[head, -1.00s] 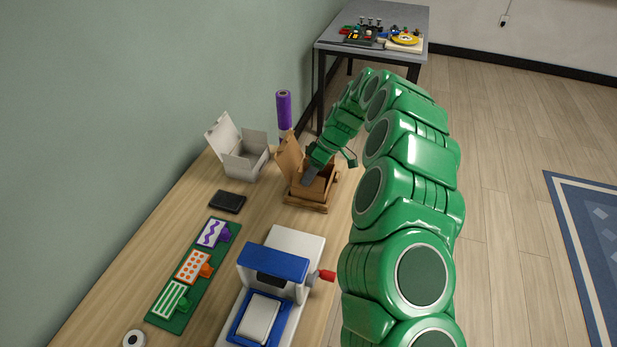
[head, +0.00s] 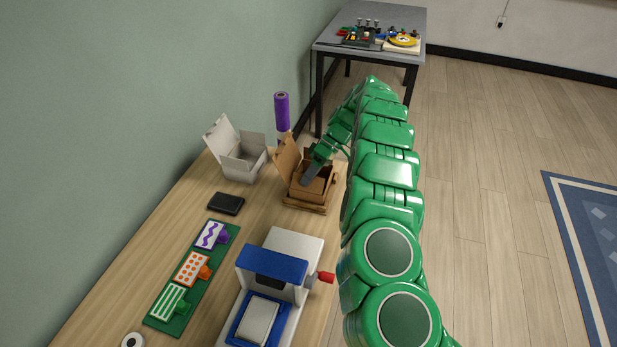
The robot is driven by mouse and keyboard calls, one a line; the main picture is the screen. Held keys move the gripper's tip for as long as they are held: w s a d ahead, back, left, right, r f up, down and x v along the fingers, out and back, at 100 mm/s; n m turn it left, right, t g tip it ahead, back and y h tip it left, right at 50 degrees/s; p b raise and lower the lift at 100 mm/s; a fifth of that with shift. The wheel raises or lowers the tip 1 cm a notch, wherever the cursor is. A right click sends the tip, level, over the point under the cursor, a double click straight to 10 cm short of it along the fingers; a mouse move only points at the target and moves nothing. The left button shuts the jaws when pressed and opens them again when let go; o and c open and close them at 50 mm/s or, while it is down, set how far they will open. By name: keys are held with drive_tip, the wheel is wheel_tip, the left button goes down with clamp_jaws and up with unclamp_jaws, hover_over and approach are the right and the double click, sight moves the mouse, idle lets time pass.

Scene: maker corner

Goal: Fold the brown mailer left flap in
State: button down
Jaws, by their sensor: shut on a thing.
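The brown mailer (head: 316,190) is an open cardboard box on the wooden bench, with its lid (head: 287,157) standing up at the back left. My gripper (head: 312,174) reaches down into the mailer's opening from the upper right. Its grey fingers are shut, with the tips at the box's left inner side. The left flap is small and partly hidden by the fingers; I cannot tell its exact angle.
A white open box (head: 243,158) stands to the left, with a purple roll (head: 282,112) behind. A black wallet-like block (head: 226,203), a green stamp tray (head: 204,279) and a blue-and-white press (head: 273,282) occupy the nearer bench. A grey table (head: 388,18) stands beyond.

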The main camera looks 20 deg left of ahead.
idle(0.5)
drive_tip(key=c, duration=1.4)
unclamp_jaws()
drive_tip(key=shift+o, duration=0.2)
drive_tip(key=shift+r, duration=0.1)
wheel_tip(320, 180, up, 3)
drive_tip(key=shift+w+f, duration=0.1)
drive_tip(key=shift+w, duration=0.05)
drive_tip(key=s+d+r, duration=0.7)
drive_tip(key=s+r, duration=0.3)
drive_tip(key=s, duration=0.2)
drive_tip(key=shift+s, duration=0.15)
